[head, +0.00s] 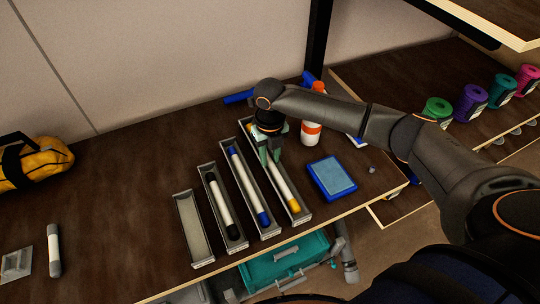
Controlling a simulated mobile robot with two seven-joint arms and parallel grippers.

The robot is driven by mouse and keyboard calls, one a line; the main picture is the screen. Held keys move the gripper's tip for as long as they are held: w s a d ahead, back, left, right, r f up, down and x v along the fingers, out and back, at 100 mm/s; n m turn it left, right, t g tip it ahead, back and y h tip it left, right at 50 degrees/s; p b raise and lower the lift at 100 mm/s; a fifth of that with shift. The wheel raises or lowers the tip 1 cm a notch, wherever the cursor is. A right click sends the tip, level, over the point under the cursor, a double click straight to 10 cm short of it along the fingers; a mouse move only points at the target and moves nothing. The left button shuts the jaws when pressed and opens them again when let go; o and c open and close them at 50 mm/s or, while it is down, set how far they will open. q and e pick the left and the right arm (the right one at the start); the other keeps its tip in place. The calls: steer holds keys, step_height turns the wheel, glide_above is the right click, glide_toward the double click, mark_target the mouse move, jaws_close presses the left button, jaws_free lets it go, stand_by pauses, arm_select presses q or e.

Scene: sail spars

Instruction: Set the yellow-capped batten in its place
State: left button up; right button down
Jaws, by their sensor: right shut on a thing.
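The yellow-capped batten (283,184) is white with a yellow end cap. It lies along the longest grey tray (306,215), the rightmost in a row of trays; I cannot tell whether it rests on the tray floor or is slightly above it. My right gripper (271,156) points down over the tray's far half and is shut on the batten. The gripper hides part of the batten and of the tray. My left gripper is not in view.
Trays to the left hold a blue-capped batten (247,185) and a black-capped batten (221,203); the leftmost tray (194,229) is empty. An orange-and-white bottle (312,134) and a blue pad (332,178) stand close right. A grey-capped batten (54,250) lies far left.

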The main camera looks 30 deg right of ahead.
mark_target(270, 161)
steer(key=shift+r, duration=0.2)
steer(key=shift+r+p, duration=0.45)
steer(key=shift+r, duration=0.4)
steer(key=shift+c, duration=1.2)
jaws_free()
step_height(270, 161, up, 8)
stand_by(0.4)
